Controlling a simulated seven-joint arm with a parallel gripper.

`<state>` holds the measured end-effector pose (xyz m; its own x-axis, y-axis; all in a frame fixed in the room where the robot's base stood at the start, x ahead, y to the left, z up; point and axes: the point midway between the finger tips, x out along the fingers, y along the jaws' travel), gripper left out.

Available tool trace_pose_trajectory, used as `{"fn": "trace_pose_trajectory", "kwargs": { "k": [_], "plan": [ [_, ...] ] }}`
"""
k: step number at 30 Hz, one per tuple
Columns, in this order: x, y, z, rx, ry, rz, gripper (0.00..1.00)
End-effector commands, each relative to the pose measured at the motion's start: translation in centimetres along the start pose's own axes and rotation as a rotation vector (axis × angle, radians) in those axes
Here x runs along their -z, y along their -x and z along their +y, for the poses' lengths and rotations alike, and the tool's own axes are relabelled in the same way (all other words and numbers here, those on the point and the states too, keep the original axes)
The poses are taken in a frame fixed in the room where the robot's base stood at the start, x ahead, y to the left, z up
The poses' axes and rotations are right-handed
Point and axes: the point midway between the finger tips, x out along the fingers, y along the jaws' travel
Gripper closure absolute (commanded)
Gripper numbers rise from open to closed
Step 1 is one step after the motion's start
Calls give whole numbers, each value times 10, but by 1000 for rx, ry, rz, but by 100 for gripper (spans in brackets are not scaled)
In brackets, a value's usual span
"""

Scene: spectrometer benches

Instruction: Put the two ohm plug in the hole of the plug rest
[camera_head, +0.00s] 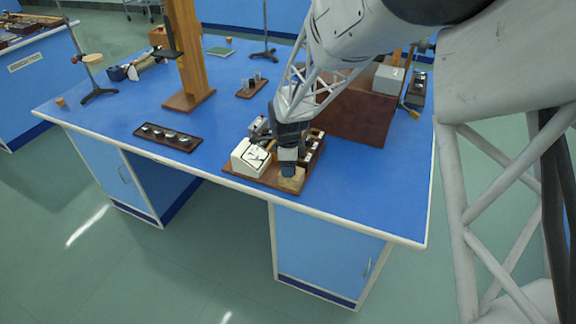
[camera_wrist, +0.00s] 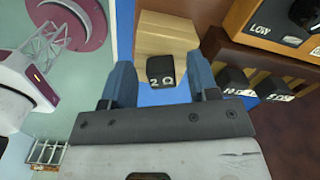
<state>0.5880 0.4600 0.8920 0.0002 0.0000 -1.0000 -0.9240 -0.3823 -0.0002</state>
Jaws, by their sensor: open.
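The two ohm plug (camera_wrist: 161,66) is a black block marked "2 Ω". In the wrist view it is between the fingers of my gripper (camera_wrist: 158,72), with a gap visible on each side. My gripper is open. The plug appears at the near side of a pale wooden block (camera_wrist: 166,32), which looks like the plug rest. No hole shows, and I cannot tell how far the plug is seated. In the head view my gripper (camera_head: 289,166) is right above the wooden block (camera_head: 292,183) at the front of the brown board; the plug is hidden there.
Plugs marked 10 Ω (camera_wrist: 236,82) and 5 Ω (camera_wrist: 270,84) sit right of my gripper. A white meter (camera_head: 250,157) stands on the same board (camera_head: 263,182). A large brown box (camera_head: 355,115) stands behind. A dark strip with several knobs (camera_head: 168,137) lies left.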

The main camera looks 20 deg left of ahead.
Motion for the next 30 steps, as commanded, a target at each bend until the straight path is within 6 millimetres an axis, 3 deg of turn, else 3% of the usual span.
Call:
{"fn": "trace_pose_trajectory", "kwargs": {
  "k": [8, 21, 30],
  "plan": [
    [0, 29, 0, 2, 0, -1, 45],
    [0, 97, 0, 2, 0, -1, 45],
    [0, 116, 0, -1, 0, 0, 45]
  ]
}}
